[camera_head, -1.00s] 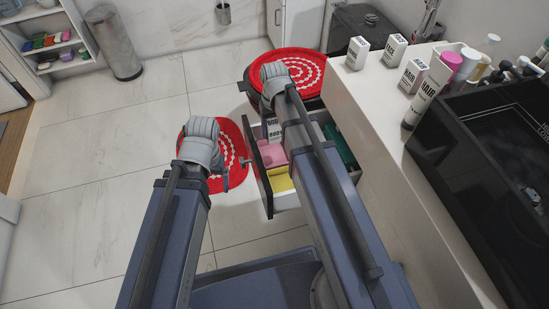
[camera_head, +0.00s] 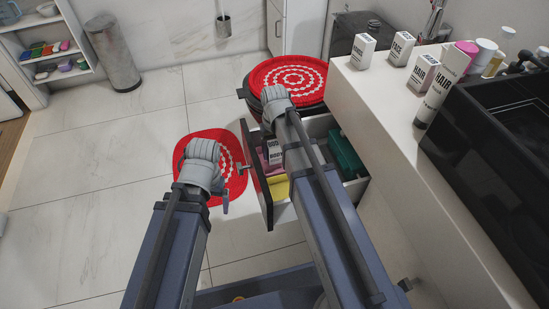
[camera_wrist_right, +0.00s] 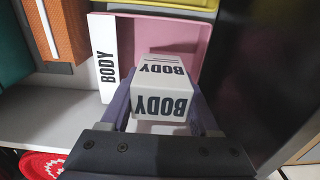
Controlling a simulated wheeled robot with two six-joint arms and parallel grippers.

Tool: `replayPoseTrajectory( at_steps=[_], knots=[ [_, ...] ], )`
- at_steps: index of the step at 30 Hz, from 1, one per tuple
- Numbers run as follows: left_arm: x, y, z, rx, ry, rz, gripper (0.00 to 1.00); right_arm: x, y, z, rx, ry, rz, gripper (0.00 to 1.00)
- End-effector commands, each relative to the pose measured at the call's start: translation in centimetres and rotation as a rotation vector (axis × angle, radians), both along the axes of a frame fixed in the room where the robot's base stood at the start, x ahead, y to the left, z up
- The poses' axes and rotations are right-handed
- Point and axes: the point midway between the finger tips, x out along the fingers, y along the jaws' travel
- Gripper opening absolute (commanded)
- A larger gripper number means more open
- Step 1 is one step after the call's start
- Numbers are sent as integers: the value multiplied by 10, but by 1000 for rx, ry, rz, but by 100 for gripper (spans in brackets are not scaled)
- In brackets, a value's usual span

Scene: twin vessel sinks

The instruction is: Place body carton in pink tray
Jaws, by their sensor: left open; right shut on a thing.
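My right gripper (camera_wrist_right: 161,108) is shut on a white body carton (camera_wrist_right: 160,88) with black BODY lettering, held tilted over the pink tray (camera_wrist_right: 215,45) in the right wrist view. Whether it touches the tray floor I cannot tell. A second BODY carton (camera_wrist_right: 104,60) stands at the tray's left side. In the head view the tray lies in the open drawer (camera_head: 262,198), with the carton labels showing beside my right arm, which partly hides them. My left gripper (camera_head: 224,193) is open and empty above the red mat.
A yellow tray (camera_head: 279,187) and a green box (camera_head: 344,153) are in the drawer. An orange box (camera_wrist_right: 62,28) is near the pink tray. Several cartons and bottles stand on the white counter (camera_head: 378,105). A red-topped round stool (camera_head: 290,80) is behind the drawer.

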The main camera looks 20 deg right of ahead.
Motion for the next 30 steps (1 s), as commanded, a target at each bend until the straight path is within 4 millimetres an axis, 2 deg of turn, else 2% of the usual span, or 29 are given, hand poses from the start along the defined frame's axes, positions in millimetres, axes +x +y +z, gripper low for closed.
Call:
replayPoseTrajectory(
  at_steps=[1,3,11,16,17,24,30],
  knots=[
    [0,0,-14,-1,0,-1,92,0,0,-13,0,0,0,2],
    [0,0,-19,-2,0,-3,92,0,0,-19,0,0,0,2],
    [0,-1,-16,-2,0,-3,92,0,0,-16,0,0,0,2],
    [0,-1,-21,-3,1,-4,92,0,0,-21,0,0,0,2],
    [0,-1,-20,-3,1,-4,92,0,0,-20,0,0,0,65],
    [0,-1,-20,-3,1,-4,92,0,0,-19,0,0,0,92],
    [0,-1,-20,-3,1,-4,92,0,0,-19,0,0,0,92]
  ],
)
